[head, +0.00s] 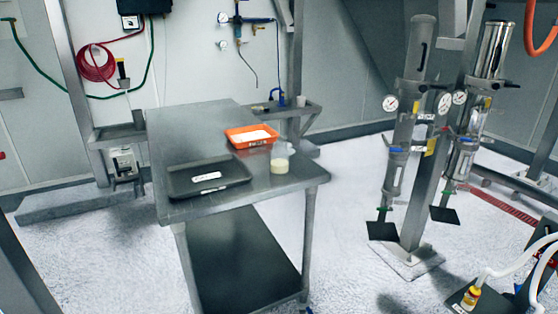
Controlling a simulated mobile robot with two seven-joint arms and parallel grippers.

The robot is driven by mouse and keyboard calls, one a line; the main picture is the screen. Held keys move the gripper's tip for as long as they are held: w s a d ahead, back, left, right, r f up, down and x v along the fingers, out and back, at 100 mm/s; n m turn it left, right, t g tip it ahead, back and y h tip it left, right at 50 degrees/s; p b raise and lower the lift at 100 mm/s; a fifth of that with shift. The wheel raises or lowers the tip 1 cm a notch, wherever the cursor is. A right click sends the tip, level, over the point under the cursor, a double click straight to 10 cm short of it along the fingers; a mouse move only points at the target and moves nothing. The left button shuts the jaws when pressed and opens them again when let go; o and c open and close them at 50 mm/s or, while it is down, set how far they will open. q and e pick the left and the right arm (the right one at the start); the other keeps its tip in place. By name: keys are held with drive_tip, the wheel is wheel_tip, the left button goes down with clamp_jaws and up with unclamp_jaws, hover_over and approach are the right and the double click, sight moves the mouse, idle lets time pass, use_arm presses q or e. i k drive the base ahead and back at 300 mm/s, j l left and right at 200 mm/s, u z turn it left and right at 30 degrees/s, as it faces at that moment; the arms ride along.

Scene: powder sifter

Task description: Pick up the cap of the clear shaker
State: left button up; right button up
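A clear shaker (280,159) stands upright near the right edge of the metal table (235,196). Pale powder or liquid fills its lower part. Its upper part is see-through and hard to make out against the table. Its cap is too small and faint to tell apart from the body. Neither of my grippers shows in the head view.
A small side shelf (290,108) adjoins the table's back right. Tall metal cylinders (413,95) stand farther right. Pale floor lies between.

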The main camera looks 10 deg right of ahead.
sight(292, 151)
drive_tip(key=i+l+u, duration=0.1)
drive_tip(key=u, duration=0.25)
drive_tip(key=l+u, duration=0.15)
drive_tip(key=u, duration=0.2)
drive_tip(key=i+l+u, duration=0.1)
drive_tip(key=u, duration=0.25)
drive_tip(key=i+l+u, duration=0.15)
drive_tip(key=l, duration=0.25)
drive_tip(key=l+u, duration=0.2)
drive_tip(key=l, duration=0.2)
